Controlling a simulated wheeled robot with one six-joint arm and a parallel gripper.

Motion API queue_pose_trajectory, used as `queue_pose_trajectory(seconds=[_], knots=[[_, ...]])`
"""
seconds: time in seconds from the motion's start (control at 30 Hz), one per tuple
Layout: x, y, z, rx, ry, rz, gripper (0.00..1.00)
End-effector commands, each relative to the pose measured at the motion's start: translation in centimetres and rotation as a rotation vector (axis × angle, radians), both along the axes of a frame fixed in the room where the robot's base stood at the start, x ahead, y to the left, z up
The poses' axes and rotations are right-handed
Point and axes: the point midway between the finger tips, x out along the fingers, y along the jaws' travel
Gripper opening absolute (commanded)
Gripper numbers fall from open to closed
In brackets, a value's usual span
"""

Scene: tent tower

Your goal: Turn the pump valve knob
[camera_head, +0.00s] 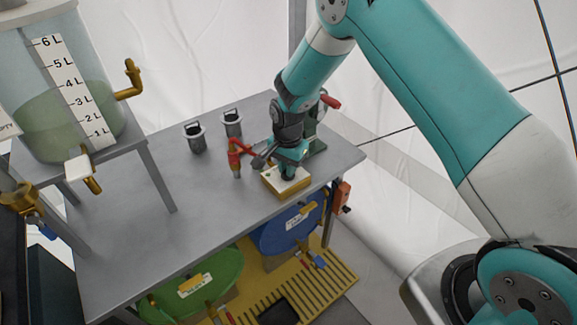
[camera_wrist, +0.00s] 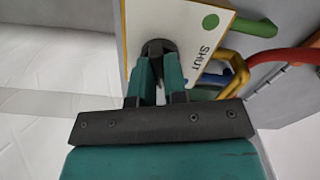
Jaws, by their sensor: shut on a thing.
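The pump valve box (camera_head: 272,186) has a white top and yellow sides and sits at the table's front right edge. In the wrist view its white plate (camera_wrist: 190,15) carries the word SHUT and a green dot. The dark knob (camera_wrist: 157,46) is on this plate, mostly hidden by my fingers, so I cannot tell where it points. My gripper (camera_wrist: 160,64) is shut on the knob, its teal fingers on either side. In the head view my gripper (camera_head: 290,168) reaches down onto the box from above.
A red-handled fitting (camera_head: 236,158) stands just left of my gripper, and two grey cups (camera_head: 196,138) are behind it. A tank (camera_head: 60,110) with a litre scale stands at left. Blue (camera_head: 285,228) and green (camera_head: 195,285) drums are below.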

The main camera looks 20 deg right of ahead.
Motion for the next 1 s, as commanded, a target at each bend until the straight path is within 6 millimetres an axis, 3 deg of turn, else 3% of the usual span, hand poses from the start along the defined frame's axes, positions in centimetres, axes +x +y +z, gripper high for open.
queue_pose_trajectory(seconds=[0.1, 0.13, 0.23, 0.53, 0.67, 1.0], knots=[[0.1, 0.1, 0.1, 0.002, -0.003, 0.002, 0.00], [0.1, 0.1, 0.1, 0.002, -0.003, 0.003, 0.17], [0.1, 0.1, 0.1, 0.002, -0.002, 0.002, 0.38], [0.1, 0.0, 0.2, 0.001, -0.002, 0.001, 0.38], [0.1, 0.0, 1.3, 0.002, -0.004, 0.001, 0.38], [0.1, 0.0, 9.3, 0.002, -0.007, 0.002, 0.38]])
